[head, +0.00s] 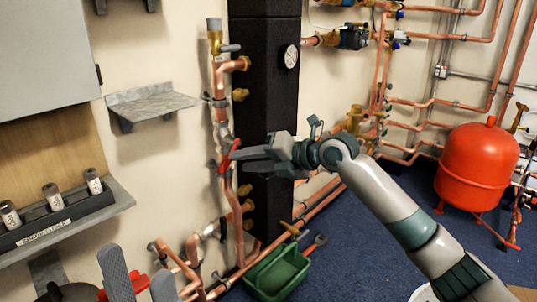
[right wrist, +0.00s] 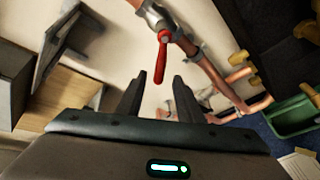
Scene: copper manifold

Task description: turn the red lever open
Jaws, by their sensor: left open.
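The red lever (head: 230,155) sits on a vertical copper pipe beside the black column, slanting in the head view. It also shows in the right wrist view (right wrist: 163,58), hanging from a pipe fitting with its handle along the picture's vertical. My right gripper (head: 246,154) is right at the lever. Its fingers (right wrist: 159,80) are apart, and the lever's free end appears between the fingertips. I cannot tell how deep it lies or whether a finger touches it. My left gripper (head: 137,263) is open and empty at the bottom left, away from the lever.
A grey wall shelf (head: 152,104) juts out left of the pipe. A lower shelf (head: 115,200) holds several small cylinders. A green bin (head: 277,274) stands on the blue floor below. A red tank (head: 477,168) is at the right. A pressure gauge (head: 291,56) is on the column.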

